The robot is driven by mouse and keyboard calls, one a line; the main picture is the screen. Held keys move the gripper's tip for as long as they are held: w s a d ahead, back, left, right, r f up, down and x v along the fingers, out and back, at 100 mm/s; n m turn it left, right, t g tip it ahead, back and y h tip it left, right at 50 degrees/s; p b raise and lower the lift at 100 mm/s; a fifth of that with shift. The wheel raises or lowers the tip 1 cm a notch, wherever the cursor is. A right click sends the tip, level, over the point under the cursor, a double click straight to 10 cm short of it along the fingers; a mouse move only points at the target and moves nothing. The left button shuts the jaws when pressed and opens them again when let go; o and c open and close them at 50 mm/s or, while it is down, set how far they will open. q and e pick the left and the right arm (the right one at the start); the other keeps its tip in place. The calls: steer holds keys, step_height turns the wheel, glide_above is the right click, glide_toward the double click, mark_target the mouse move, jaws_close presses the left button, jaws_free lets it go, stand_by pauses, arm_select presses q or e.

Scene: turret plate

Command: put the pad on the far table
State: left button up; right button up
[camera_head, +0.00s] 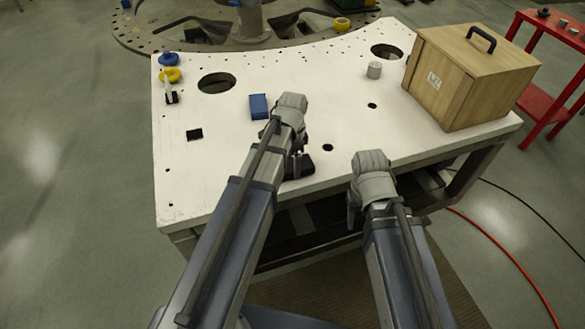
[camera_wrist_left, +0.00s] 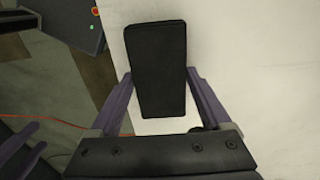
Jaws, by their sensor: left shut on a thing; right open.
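A black pad (camera_wrist_left: 157,65) sits between the purple fingers of my left gripper (camera_wrist_left: 160,88), which is shut on it. In the head view the left gripper (camera_head: 298,155) points down over the front part of the white table (camera_head: 225,165), with the black pad (camera_head: 300,166) partly hidden at its fingers. I cannot tell whether the pad touches the tabletop. My right gripper (camera_head: 354,208) is at the table's front edge, mostly hidden by its wrist; it is open and empty. Which table counts as the far one is unclear.
On the white table are a blue block (camera_head: 258,106), a grey cylinder (camera_head: 374,70), a wooden box with a handle (camera_head: 470,75), and small blue and yellow items (camera_head: 170,75) at the back left. A red table (camera_head: 550,105) stands at right. A round metal plate (camera_head: 150,35) is behind.

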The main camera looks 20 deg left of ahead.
mark_target(292, 165)
arm_select(q)
steer(key=shift+w+a, duration=0.1)
steer(key=shift+a, duration=0.05)
steer(key=shift+s+d+r, duration=0.15)
steer(key=shift+s+d, duration=0.05)
steer(key=shift+s, duration=0.15)
steer(key=shift+w+a+f+b, duration=0.2)
steer(key=shift+f+b, duration=0.1)
steer(key=shift+f, duration=0.15)
steer(key=o, duration=1)
steer(key=shift+o, duration=1.3)
steer(key=shift+s+d+r, duration=0.15)
steer(key=shift+r, duration=0.15)
step_height(292, 165, up, 12)
steer(key=p, duration=1.2)
steer(key=shift+r+p, duration=0.2)
steer(key=shift+p, duration=0.2)
steer(key=shift+c, duration=0.2)
